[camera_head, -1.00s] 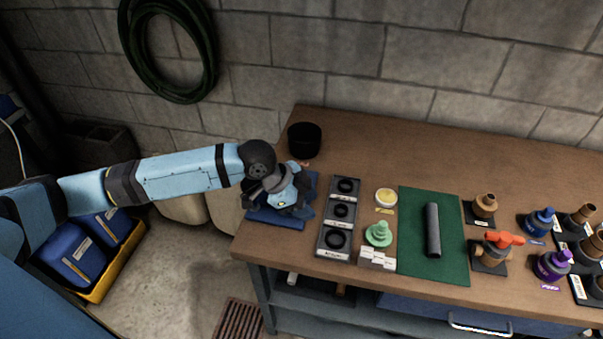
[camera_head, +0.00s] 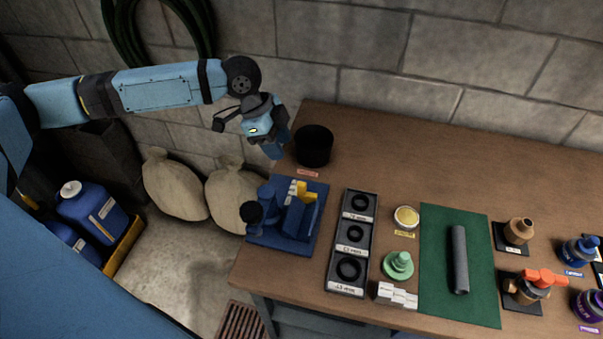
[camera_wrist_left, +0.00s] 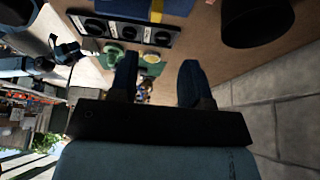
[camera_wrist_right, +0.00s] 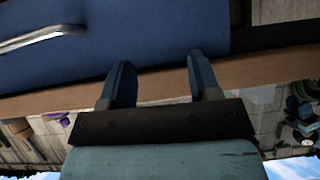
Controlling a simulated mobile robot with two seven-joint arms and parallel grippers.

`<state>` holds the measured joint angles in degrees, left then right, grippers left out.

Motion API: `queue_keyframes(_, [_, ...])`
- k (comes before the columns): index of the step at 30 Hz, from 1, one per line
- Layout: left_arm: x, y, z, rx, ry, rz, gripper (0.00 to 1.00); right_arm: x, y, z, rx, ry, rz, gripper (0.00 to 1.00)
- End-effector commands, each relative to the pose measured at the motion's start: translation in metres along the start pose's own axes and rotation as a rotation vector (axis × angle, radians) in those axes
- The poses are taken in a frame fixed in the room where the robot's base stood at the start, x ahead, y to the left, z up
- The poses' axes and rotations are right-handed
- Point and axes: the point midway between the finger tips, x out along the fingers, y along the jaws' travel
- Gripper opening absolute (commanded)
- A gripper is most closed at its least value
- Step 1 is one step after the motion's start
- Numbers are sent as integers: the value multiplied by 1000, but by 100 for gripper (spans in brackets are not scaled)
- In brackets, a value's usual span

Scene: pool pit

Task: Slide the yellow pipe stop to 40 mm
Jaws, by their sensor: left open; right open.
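The yellow pipe stop (camera_head: 302,189) sits on a blue fixture (camera_head: 290,213) with a white scale strip, at the left end of the workbench. The scale marks are too small to read. In the left wrist view a yellow bit of it (camera_wrist_left: 157,8) shows at the top edge. My left gripper (camera_head: 273,150) is above and behind the fixture, left of the black cup, apart from both. In its wrist view its two fingers (camera_wrist_left: 158,82) are spread and empty. My right gripper (camera_wrist_right: 160,80) is open and empty, low in front of a blue drawer; it is out of the head view.
A black cup (camera_head: 314,148) stands behind the fixture. A tray of black rings (camera_head: 351,240) lies right of it, then a green knob (camera_head: 398,264), a yellow-lidded tin (camera_head: 406,217) and a grey pipe (camera_head: 459,258) on a green mat (camera_head: 480,305). The back of the bench (camera_head: 430,155) is clear.

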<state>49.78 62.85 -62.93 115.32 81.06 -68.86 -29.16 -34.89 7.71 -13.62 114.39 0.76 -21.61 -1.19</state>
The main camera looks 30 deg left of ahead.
Motion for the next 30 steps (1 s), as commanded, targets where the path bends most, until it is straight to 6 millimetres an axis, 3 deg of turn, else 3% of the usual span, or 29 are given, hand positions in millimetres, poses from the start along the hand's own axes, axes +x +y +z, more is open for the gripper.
queue_keyframes(5, [22,1,-1,0,1,3,44,-3,1,6,-3,-13,0,57])
queue_keyframes(18, [111,1,-1,0,1,2,44,-4,3,4,-6,-13,3,57])
queue_keyframes(24, [131,0,-1,0,1,1,44,-4,3,0,-4,-8,3,57])
queue_keyframes(30, [136,0,0,0,0,0,44,-4,2,0,-2,-6,2,57])
